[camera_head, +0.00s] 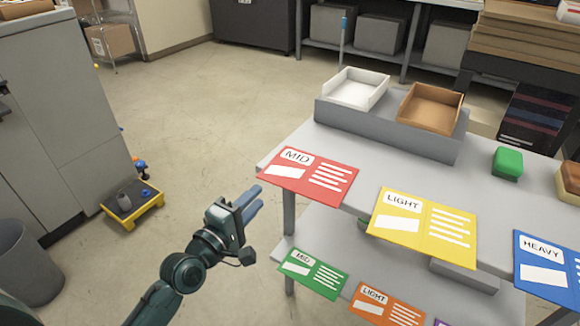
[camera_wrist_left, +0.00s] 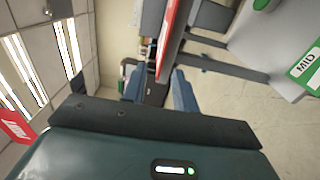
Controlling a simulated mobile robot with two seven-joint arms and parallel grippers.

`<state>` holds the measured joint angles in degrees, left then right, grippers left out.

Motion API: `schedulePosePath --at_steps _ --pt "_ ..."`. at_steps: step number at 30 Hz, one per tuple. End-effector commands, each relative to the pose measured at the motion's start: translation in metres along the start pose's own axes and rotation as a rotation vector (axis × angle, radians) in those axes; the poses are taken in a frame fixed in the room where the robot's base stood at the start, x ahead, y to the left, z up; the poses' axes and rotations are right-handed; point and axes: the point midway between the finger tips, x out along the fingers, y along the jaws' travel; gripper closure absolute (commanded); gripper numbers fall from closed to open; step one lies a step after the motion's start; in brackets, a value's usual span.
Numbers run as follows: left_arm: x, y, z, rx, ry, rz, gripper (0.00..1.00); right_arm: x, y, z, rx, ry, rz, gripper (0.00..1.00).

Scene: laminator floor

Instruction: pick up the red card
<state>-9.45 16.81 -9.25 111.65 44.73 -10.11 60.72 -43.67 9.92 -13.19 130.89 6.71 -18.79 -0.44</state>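The red card (camera_head: 325,180), marked MID, lies flat at the near left corner of the grey table's top and sticks out past its edge. My left gripper (camera_head: 256,200) is just left of the card's left corner, at the table's side. Its blue fingers are apart with nothing held between them. In the left wrist view the open fingers (camera_wrist_left: 158,88) point forward, and the red card (camera_wrist_left: 171,42) shows nearly edge-on, in line with the gap and closer to the right finger. I cannot tell whether the card touches a finger. My right gripper is not in view.
The yellow LIGHT card (camera_head: 420,228) and blue HEAVY card (camera_head: 545,265) lie along the same edge. A lower shelf holds a green MID card (camera_head: 312,273) and an orange card (camera_head: 385,305). White (camera_head: 355,90) and brown (camera_head: 430,108) trays stand behind.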

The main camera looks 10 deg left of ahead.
Motion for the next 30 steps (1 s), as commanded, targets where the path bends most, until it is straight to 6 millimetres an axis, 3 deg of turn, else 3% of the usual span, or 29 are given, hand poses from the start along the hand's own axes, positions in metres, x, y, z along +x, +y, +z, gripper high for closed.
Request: schedulePosePath --at_steps 18,26,30 --pt "0.070 -0.005 -0.002 0.000 -0.001 -0.001 0.71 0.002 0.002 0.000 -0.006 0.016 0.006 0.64" --pt "0.073 -0.005 -0.001 0.001 -0.001 -0.003 0.71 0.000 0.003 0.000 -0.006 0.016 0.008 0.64" --pt "0.072 -0.005 -0.002 0.001 -0.001 -0.003 0.81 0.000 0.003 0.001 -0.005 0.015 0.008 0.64"
